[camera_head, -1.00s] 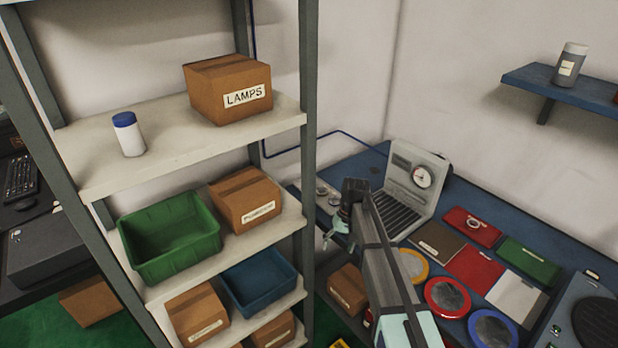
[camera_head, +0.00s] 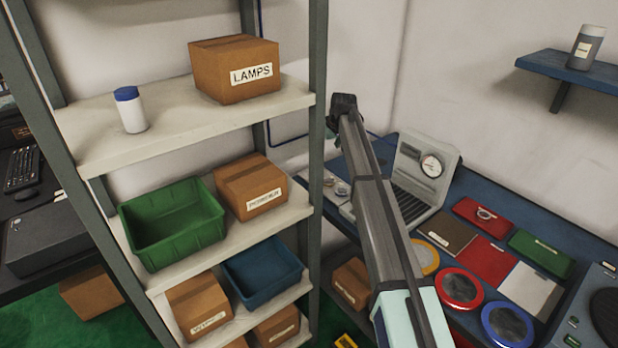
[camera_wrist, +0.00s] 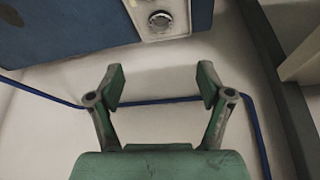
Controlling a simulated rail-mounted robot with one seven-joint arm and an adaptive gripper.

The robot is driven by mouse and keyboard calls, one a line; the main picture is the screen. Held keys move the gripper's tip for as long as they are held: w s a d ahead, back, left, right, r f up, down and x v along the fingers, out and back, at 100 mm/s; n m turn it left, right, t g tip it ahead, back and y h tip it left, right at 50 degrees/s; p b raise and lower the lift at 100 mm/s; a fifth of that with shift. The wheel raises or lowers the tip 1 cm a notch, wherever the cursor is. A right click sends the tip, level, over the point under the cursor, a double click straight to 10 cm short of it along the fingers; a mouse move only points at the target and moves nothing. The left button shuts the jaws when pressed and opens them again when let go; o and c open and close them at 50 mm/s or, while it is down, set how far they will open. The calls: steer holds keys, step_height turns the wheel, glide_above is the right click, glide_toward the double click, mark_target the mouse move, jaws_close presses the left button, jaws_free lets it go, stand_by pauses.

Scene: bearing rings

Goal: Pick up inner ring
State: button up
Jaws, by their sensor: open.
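My gripper (camera_wrist: 161,84) is open and empty in the wrist view, with bare wall and a blue cable behind its fingers. In the head view my arm's end hides the fingers. Small metal round parts, perhaps rings, lie on a pale plate (camera_head: 348,208) left of the gauge machine, partly behind the shelf post. The wrist view shows one round metal part (camera_wrist: 160,20) on a pale plate at the top, beyond and apart from the fingertips. I cannot tell which one is the inner ring.
The gauge machine (camera_head: 426,165) stands on the blue bench (camera_head: 505,202) beside the plate. A shelf rack's post (camera_head: 317,130) stands close to my arm. Several round and flat items lie at the bench front. A blue cable (camera_wrist: 65,101) runs along the wall.

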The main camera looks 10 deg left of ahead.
steer(key=p+x, duration=0.3)
steer(key=x, duration=0.8)
steer(key=shift+w+f, duration=0.15)
steer(key=shift+f, duration=0.15)
steer(key=shift+a+p+x, duration=0.2)
steer(key=shift+p+x, duration=1.3)
steer(key=shift+x, duration=0.8)
steer(key=shift+w+f, duration=0.15)
steer(key=shift+f, duration=0.15)
steer(key=c, duration=1.3)
